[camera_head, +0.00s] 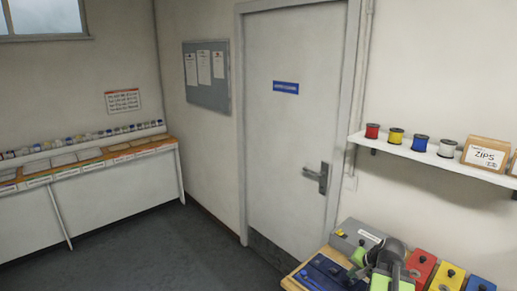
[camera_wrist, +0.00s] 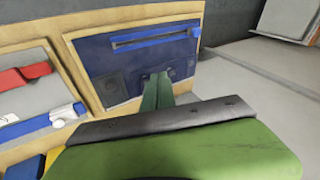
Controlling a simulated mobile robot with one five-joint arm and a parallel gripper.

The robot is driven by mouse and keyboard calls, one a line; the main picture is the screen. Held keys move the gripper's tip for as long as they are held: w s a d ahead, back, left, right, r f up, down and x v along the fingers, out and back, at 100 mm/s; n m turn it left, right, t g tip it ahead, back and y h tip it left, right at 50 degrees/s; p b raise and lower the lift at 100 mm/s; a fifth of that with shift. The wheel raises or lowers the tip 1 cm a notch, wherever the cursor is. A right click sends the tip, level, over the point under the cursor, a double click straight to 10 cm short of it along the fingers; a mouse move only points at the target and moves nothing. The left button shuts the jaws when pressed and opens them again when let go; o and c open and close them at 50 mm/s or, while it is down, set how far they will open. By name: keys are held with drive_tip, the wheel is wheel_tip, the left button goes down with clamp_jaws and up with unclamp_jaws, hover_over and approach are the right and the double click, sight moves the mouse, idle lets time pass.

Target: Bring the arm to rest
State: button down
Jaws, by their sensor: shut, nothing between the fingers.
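My gripper (camera_wrist: 157,90) shows in the wrist view as two green fingers close together, shut and empty. It is over or just in front of a dark blue panel (camera_wrist: 108,65) with a brighter blue strip across it; I cannot tell whether the tips touch it. In the head view, grey and green parts of my arm show at the bottom right, above the work board. The blue panel (camera_head: 322,272) also shows there, left of my arm.
A grey labelled panel (camera_head: 352,236), a red panel (camera_head: 421,266) and a yellow panel (camera_head: 448,276) lie close around my arm. A wall shelf (camera_head: 405,152) with thread spools is above. A closed door (camera_head: 290,130) stands behind. The floor (camera_head: 170,250) at left is clear.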

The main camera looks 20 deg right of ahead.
drive_tip(key=w+a+f+n+g+y+b, duration=0.1)
drive_tip(key=w+a+f+n, duration=0.15)
drive_tip(key=a, duration=0.75)
drive_tip(key=w+a+f+n+g+b, duration=0.15)
drive_tip(key=w+a, duration=0.25)
drive_tip(key=a, duration=0.5)
drive_tip(key=w+a+f+n+y, duration=0.1)
drive_tip(key=w+a+n, duration=0.2)
drive_tip(key=a, duration=0.7)
drive_tip(key=s+a+f+n+g+h+b, duration=0.1)
drive_tip(key=s+a+n, duration=0.4)
drive_tip(key=a, duration=0.5)
drive_tip(key=shift+s+f+g+h, duration=0.25)
drive_tip(key=shift+f+g+h, duration=0.35)
drive_tip(key=shift+g, duration=0.65)
